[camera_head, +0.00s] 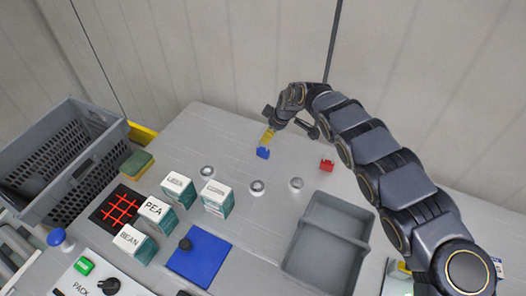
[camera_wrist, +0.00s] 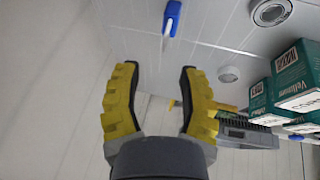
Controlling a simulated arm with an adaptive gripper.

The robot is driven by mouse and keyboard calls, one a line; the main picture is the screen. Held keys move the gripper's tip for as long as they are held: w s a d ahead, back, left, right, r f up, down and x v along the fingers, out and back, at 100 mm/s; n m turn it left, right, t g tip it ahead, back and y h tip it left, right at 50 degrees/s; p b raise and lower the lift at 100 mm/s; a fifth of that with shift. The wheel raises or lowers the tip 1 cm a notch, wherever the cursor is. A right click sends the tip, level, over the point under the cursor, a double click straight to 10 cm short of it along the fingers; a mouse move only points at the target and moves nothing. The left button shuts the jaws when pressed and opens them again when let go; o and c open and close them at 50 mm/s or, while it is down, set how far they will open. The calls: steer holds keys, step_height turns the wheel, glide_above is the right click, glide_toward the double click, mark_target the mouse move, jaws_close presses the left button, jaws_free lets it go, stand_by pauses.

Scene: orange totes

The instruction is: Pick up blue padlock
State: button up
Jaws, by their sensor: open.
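The blue padlock (camera_head: 263,153) lies on the grey table near its back edge. In the wrist view the blue padlock (camera_wrist: 172,18) shows at the top, beyond the fingertips and a little right of the middle between them. My gripper (camera_head: 268,139) is over the back of the table, its yellow fingers pointing down close to the padlock. In the wrist view my gripper (camera_wrist: 159,69) is open, with nothing between its fingers. The gap between fingers and padlock is hard to judge.
A red padlock (camera_head: 327,166) lies to the right. Several round metal pieces (camera_head: 257,187) lie in front. Labelled boxes (camera_head: 178,188), a blue plate (camera_head: 200,256) and a grey crate (camera_head: 70,160) are to the left. A grey divided tray (camera_head: 327,245) is at front right.

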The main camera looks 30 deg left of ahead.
mark_target(263, 148)
steer(key=x, duration=0.6)
steer(key=shift+s+a+f, duration=0.1)
steer(key=shift+s+f, duration=0.05)
steer(key=shift+f, duration=0.25)
jaws_close()
